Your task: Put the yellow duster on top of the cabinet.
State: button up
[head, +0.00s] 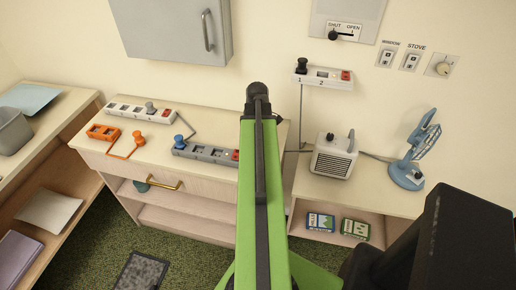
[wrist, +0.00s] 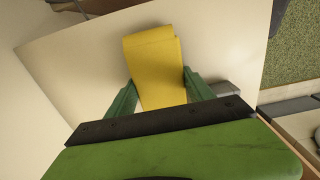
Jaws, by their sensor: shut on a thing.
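The yellow duster (wrist: 152,45) is a folded yellow cloth, seen in the wrist view. My gripper (wrist: 159,77) has its green fingers on either side of the duster and is shut on it. A pale flat surface lies behind the duster; whether they touch I cannot tell. In the head view, a pale wooden cabinet (head: 155,163) with a drawer and open shelves stands left of my green arm. A grey cabinet (head: 172,30) hangs on the wall above it. The duster and my gripper's fingers do not show in the head view.
On the wooden cabinet lie a white power strip (head: 140,112), an orange socket block (head: 103,132) and a grey strip (head: 205,153). To the right are a white heater (head: 333,160) and a blue fan (head: 409,174). A shelf unit (head: 62,135) stands at left.

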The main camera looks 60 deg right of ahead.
jog(key=shift+f, duration=0.1)
jog(key=o, duration=1.4)
jog(key=shift+c, duration=0.2)
jog(key=shift+r, duration=0.2)
notch_tip(320, 180, up, 12)
jog(key=p, duration=1.2)
